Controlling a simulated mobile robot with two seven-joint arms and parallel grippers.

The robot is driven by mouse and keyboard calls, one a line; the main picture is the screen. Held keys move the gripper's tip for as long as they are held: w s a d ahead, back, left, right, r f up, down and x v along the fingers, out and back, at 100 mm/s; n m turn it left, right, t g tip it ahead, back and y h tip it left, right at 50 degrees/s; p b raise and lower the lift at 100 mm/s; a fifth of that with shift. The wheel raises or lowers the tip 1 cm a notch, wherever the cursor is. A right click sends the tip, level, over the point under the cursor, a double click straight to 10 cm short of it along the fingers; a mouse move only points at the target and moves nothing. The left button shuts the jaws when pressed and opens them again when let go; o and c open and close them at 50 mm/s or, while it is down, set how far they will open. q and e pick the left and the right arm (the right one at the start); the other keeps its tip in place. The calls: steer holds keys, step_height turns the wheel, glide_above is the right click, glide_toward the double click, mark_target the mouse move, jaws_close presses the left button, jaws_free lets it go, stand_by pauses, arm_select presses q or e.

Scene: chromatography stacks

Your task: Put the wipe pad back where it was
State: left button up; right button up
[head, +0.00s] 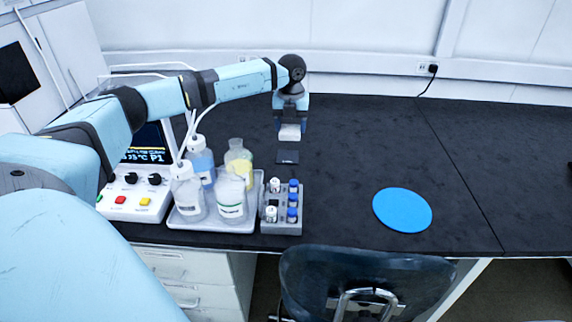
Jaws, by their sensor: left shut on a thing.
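My left gripper (291,122) points down over the black bench, beyond the bottle tray. It is shut on a small white pad, which I take to be the wipe pad (289,132). The pad shows at the gripper's lower end; whether it touches the bench I cannot tell. A small dark square (287,157) lies on the bench just in front of the pad. My right gripper is not in view.
A tray (256,190) holds several bottles. A grey vial rack (283,228) stands at its right. A control box (130,205) is at the left. A blue round mat (402,210) lies to the right. The bench (370,140) between and behind is clear. A chair (365,275) stands in front.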

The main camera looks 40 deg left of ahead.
arm_select(q)
steer(key=a+r+n+b, duration=0.1)
steer(key=a+n, duration=0.2)
steer(key=n, duration=0.2)
steer(key=b, duration=0.2)
glide_above(285, 175)
step_height(285, 175, down, 15)
steer(key=shift+s+d+f, duration=0.1)
step_height(285, 175, down, 4)
steer(key=shift+f, duration=0.3)
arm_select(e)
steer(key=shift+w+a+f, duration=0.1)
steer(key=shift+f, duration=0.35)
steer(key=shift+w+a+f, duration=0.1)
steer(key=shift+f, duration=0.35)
arm_select(q)
steer(key=o, duration=0.8)
steer(key=shift+f, duration=0.1)
steer(key=shift+o, duration=0.5)
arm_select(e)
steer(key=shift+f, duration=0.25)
